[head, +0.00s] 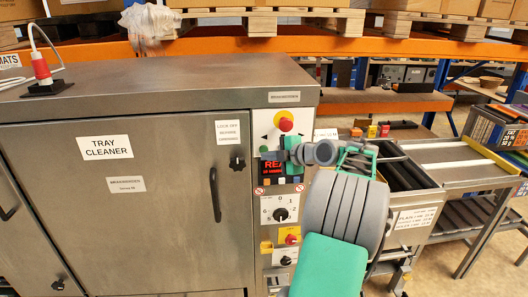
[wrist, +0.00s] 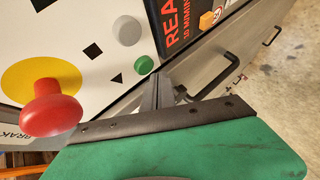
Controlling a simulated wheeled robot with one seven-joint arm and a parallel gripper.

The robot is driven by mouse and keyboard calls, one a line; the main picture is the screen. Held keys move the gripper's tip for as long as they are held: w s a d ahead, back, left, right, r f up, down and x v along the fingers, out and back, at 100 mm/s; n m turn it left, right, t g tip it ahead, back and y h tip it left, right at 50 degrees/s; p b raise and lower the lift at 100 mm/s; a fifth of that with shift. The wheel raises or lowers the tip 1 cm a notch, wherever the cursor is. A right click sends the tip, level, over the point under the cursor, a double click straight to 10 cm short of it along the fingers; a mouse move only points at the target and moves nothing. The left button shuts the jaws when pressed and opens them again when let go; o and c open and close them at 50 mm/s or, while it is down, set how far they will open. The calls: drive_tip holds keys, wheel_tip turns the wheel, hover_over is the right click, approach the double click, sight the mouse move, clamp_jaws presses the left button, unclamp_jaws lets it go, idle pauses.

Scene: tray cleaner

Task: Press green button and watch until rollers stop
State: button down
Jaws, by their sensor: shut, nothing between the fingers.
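The green button (head: 263,149) is on the control panel of the grey tray cleaner (head: 180,185). My gripper (head: 284,155) is shut and empty in front of the panel, just right of the green button. In the wrist view its fingertips (wrist: 160,88) are close below the button; I cannot tell whether they touch. Dark rollers (head: 404,172) lie at the machine's right end; their motion cannot be told.
A red mushroom button (wrist: 50,105) on a yellow disc is close to my gripper. Below the display are a rotary switch (head: 280,214) and another red-on-yellow switch (head: 291,239).

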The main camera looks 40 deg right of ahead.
drive_tip(key=shift+w+d+b, duration=0.25)
drive_tip(key=shift+w+b, duration=0.1)
drive_tip(key=shift+b, duration=0.05)
